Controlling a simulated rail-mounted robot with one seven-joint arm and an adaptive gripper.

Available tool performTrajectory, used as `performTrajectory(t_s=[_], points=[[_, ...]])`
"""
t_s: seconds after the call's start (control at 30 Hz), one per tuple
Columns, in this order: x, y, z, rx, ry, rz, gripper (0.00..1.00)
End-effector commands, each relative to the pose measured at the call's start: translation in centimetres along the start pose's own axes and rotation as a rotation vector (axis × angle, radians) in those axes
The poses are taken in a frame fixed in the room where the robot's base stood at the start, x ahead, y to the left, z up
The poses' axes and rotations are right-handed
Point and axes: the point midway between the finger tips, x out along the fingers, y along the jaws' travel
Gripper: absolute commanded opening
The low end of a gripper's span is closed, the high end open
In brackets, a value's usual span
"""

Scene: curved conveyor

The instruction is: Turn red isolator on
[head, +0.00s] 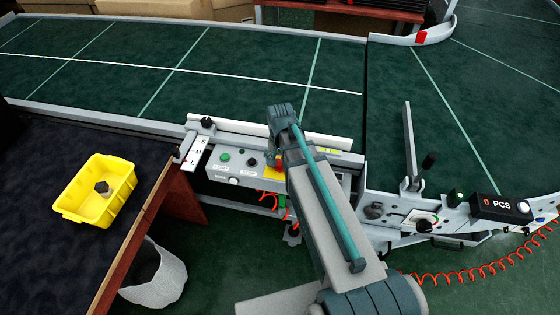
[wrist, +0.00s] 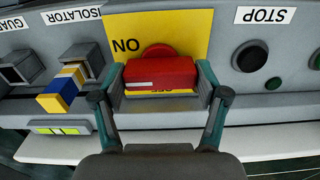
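The red isolator (wrist: 160,73) is a rotary handle on a yellow plate (wrist: 190,24) of the grey control panel. In the wrist view its bar lies horizontal with a white line along it. The word ON shows upside down to its upper left; lettering below the bar is mostly hidden. My gripper (wrist: 160,98) is open, with one finger on each side of the handle. I cannot tell whether the fingers touch it. In the head view my arm covers most of the isolator; a bit of red (head: 277,162) shows beside it.
A blue, yellow and white block (wrist: 65,88) sticks out left of the isolator in the wrist view. A black button (wrist: 249,56) under STOP is to the right. A yellow bin (head: 97,188) holding a small object stands on the dark table (head: 40,240). The green conveyor (head: 230,70) lies behind.

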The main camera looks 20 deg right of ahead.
Motion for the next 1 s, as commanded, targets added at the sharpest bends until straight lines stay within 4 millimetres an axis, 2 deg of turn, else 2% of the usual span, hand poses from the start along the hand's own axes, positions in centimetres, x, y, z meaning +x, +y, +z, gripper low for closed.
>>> performTrajectory(t_s=[0.03,0.13,0.57,0.77,1.0], points=[[-0.1,0.0,-0.1,0.003,0.001,-0.001,0.81],[-0.1,0.0,0.0,0.002,0.001,-0.001,0.98],[-0.3,0.0,0.0,-0.001,0.0,-0.001,0.98],[-2.1,0.0,0.0,-0.001,0.002,-0.001,0.98],[-6.2,0.0,-0.1,0.0,0.003,-0.002,0.98]])
